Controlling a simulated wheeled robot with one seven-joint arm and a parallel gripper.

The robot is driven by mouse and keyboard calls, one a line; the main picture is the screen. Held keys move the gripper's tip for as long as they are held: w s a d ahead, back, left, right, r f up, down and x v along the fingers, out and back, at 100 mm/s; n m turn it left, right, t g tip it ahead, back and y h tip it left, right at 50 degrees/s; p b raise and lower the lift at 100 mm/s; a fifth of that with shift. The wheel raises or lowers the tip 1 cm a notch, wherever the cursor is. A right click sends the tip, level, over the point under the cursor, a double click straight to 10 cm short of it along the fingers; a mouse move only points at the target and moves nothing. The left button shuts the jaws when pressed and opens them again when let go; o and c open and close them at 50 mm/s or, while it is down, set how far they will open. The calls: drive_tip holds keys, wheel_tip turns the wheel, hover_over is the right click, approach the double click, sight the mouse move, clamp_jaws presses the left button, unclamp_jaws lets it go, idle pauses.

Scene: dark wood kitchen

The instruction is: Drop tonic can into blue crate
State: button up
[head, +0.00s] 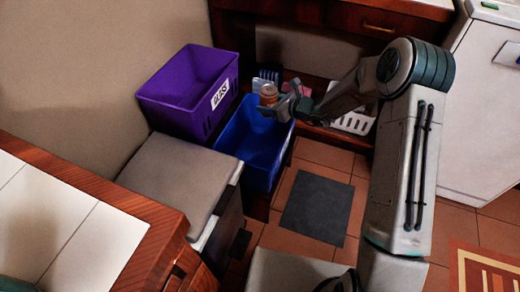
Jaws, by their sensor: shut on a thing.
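The blue crate (230,140) stands in the middle of the head view, on the right of the purple crate. Its visible inside looks empty. My gripper (276,100) reaches in from the right and is over the far end of the blue crate. It is shut on a small orange-brown can (268,93), which appears upright and above the crate's far rim. The fingers partly hide the can, and its label is too small to read.
A purple crate (172,100) with a white label stands against the wall. A grey-lidded bin (180,178) is in front. A white basket (352,122) and small items sit on the low shelf behind. A dark mat (316,208) lies on the tiled floor, right of the blue crate.

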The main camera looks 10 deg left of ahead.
drive_tip(key=shift+a+f, duration=0.3)
drive_tip(key=shift+a, duration=0.2)
drive_tip(key=shift+a+f, duration=0.25)
drive_tip(key=shift+a, duration=0.2)
drive_tip(key=shift+f+b, duration=2)
drive_tip(key=shift+f, duration=0.9)
drive_tip(key=o, duration=1.1)
drive_tip(key=shift+s+d+r, duration=0.1)
drive_tip(key=shift+d, duration=0.05)
drive_tip(key=p+v, duration=0.3)
drive_tip(key=v, duration=1)
drive_tip(key=shift+d+p, duration=0.25)
drive_tip(key=shift+p, duration=0.1)
